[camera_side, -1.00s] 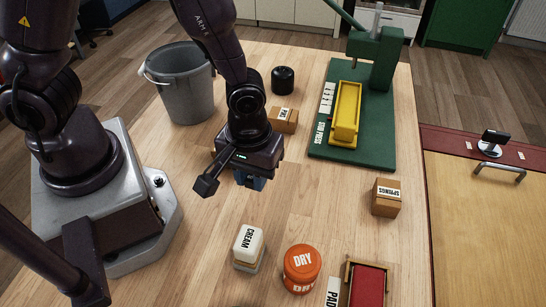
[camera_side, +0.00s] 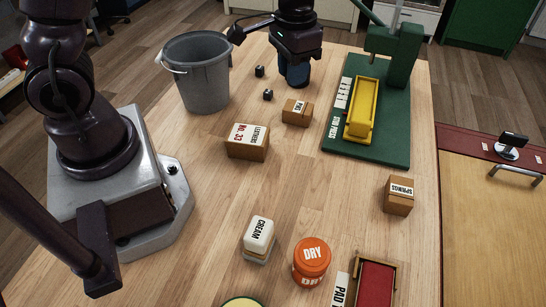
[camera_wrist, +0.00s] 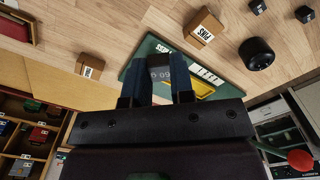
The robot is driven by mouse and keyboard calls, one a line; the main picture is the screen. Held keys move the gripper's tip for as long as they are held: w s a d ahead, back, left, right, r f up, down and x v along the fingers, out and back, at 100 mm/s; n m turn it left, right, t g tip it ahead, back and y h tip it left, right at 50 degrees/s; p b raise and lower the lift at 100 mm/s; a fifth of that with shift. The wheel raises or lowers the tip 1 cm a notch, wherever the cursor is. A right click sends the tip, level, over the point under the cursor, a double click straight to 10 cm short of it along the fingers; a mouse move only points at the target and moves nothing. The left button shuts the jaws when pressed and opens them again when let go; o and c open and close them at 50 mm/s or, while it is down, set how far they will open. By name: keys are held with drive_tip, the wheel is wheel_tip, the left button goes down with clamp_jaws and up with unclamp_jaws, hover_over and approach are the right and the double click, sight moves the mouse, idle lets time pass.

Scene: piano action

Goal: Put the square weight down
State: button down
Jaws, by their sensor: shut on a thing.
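My gripper (camera_side: 296,82) is over the back of the table, left of the green press board (camera_side: 360,153). In the wrist view its blue fingers (camera_wrist: 160,88) are shut on the square weight (camera_wrist: 160,74), a dark grey block with pale markings. The side view hides the weight behind the fingers. I cannot tell whether its underside touches anything. A black round weight (camera_wrist: 257,53) shows to the right in the wrist view; in the side view my gripper hides it.
A small PINS box (camera_side: 297,112) is in front of my gripper. Two small black cubes (camera_side: 268,95) (camera_side: 259,71) and a grey bucket (camera_side: 203,85) are to the left. A leather box (camera_side: 247,141) is nearer. Clear table lies between it and the springs box (camera_side: 398,197).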

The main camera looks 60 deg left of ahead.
drive_tip(key=shift+d, duration=0.35)
drive_tip(key=s+d+f+m, duration=0.2)
drive_tip(key=s+d+f, duration=0.2)
drive_tip(key=d, duration=0.2)
drive_tip(key=n, duration=0.6)
hover_over(268, 206)
wheel_tip(268, 206, down, 6)
drive_tip(key=shift+f+n, duration=1.25)
drive_tip(key=shift+f, duration=0.95)
drive_tip(key=shift+f+n, duration=1.25)
drive_tip(key=shift+f, duration=0.95)
drive_tip(key=shift+f, duration=0.2)
drive_tip(key=c, duration=1)
unclamp_jaws()
